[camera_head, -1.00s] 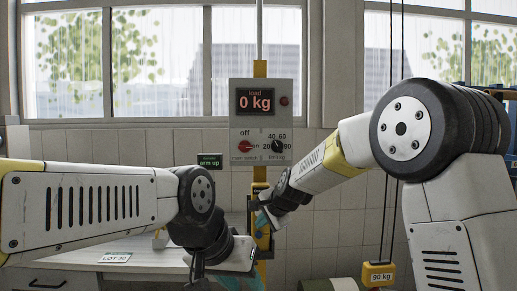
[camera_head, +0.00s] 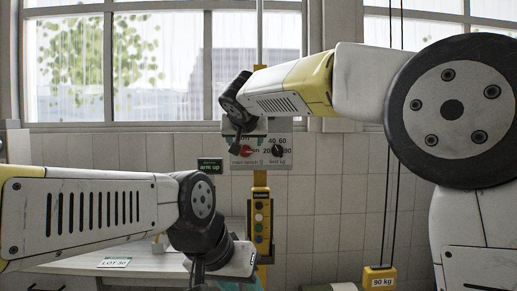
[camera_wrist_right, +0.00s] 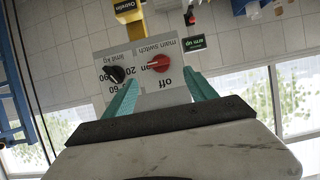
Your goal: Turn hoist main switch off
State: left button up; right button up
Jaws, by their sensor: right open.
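The hoist panel (camera_head: 281,160) is a grey box on the yellow post, its upper part hidden behind my right wrist. The red main switch knob (camera_head: 247,151) shows just below that wrist. In the right wrist view the panel is upside down, and the red knob (camera_wrist_right: 158,63) seems to point toward the partly covered "on" label, away from "off". My right gripper (camera_wrist_right: 162,80) is open, its two teal fingers apart in front of the panel, with nothing between them. Contact with the knob cannot be told. My left gripper (camera_head: 236,270) is low over the bench, its fingers mostly cut off.
A black limit knob (camera_head: 278,151) sits right of the red one on the panel. A yellow button pendant (camera_head: 261,225) hangs below. A green "arm up" sign (camera_head: 209,165) is on the wall. A yellow 90 kg block (camera_head: 379,278) hangs at right. The white bench (camera_head: 75,266) is at lower left.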

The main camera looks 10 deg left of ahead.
aim_at(245, 150)
jog(key=x, duration=0.7)
jog(key=shift+w+a, duration=0.1)
jog(key=shift+w, duration=0.25)
jog(key=shift+c, duration=0.3)
jog(key=c, duration=1.3)
